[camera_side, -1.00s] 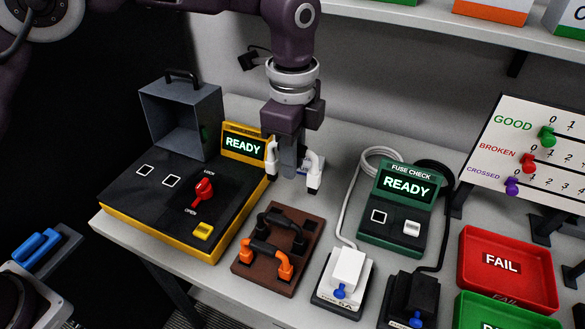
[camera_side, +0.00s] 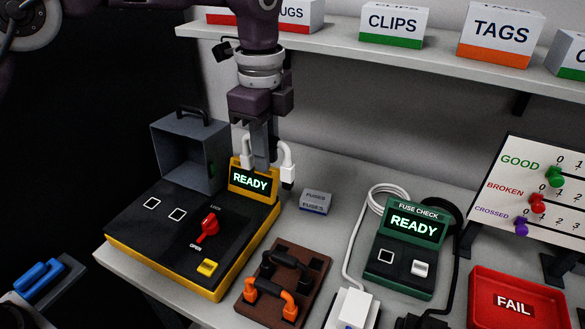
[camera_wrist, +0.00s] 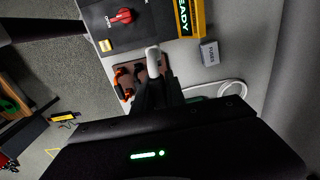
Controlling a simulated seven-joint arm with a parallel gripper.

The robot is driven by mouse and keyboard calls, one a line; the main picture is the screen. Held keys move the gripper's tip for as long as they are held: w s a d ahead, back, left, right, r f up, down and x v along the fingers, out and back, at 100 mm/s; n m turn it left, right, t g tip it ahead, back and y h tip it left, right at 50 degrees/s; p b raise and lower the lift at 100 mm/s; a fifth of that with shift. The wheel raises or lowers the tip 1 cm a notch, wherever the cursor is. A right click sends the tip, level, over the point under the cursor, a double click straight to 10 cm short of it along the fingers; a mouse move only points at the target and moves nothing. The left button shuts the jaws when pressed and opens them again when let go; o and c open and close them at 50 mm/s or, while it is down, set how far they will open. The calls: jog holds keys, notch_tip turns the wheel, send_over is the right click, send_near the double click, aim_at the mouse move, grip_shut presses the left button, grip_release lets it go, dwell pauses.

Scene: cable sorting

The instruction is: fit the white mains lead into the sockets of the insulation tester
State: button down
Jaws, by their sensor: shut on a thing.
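The white lead (camera_side: 287,165) is a short bridge with two downturned ends. In the wrist view, one white end (camera_wrist: 153,58) of the lead shows beyond my gripper (camera_wrist: 157,82); the rest is hidden. The insulation tester (camera_side: 165,245) is a black-topped yellow box. Its two square white-edged sockets (camera_side: 178,215) are at the left of its top, clear of the lead. A red lever (camera_side: 208,227) marked LOCK and OPEN stands beside them.
A grey open box (camera_side: 188,150) stands behind the sockets. A brown tray (camera_side: 306,292) holds black and orange leads. A small FUSES box (camera_side: 315,201) lies behind it. The green fuse checker (camera_side: 405,250) and red FAIL tray (camera_side: 515,290) are at the right.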

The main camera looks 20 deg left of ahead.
jog(key=s+a, duration=0.3)
jog(key=a, duration=0.9)
jog(key=s+a, duration=0.3)
jog(key=a, duration=1)
jog(key=shift+w+d+f, duration=0.1)
jog(key=shift+d+f, duration=0.05)
jog(key=shift+f, duration=3)
jog(key=shift+d+f, duration=0.1)
jog(key=shift+f, duration=3.05)
jog(key=shift+f, duration=0.2)
jog(key=shift+f, duration=0.25)
jog(key=shift+f, duration=0.45)
jog(key=c, duration=0.7)
grip_release()
